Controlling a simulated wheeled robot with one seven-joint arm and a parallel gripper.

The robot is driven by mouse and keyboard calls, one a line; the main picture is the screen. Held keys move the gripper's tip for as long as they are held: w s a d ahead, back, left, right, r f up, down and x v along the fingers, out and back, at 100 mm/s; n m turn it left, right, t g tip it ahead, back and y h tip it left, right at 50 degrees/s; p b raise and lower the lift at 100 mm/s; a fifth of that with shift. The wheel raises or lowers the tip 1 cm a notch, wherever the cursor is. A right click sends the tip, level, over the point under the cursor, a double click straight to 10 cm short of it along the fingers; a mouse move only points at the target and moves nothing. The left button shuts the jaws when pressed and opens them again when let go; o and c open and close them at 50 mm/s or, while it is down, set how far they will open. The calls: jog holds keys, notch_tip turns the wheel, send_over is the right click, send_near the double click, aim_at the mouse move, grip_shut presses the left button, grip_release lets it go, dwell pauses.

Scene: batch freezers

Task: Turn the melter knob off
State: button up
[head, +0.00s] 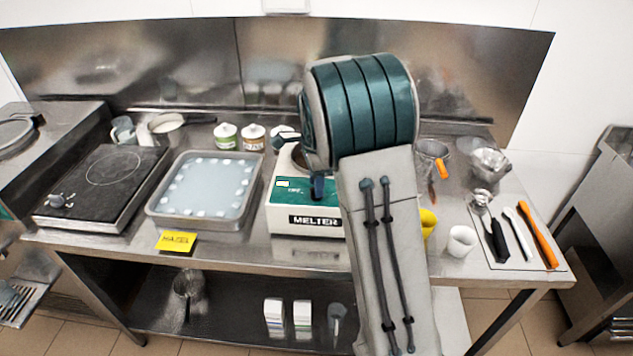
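The melter (277,215) stands on the steel table at the centre, a white box with a green front panel and a black "MELTER" label (315,221).
A steel tray (152,211) and a black hob (75,208) are to the left, with a yellow card (177,242) at the front edge. White tubs (225,136) stand behind. A white cup (461,241) and utensils (537,238) lie to the right. A steel wall closes the back.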

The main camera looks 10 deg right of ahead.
jog(key=shift+f, duration=0.55)
grip_shut()
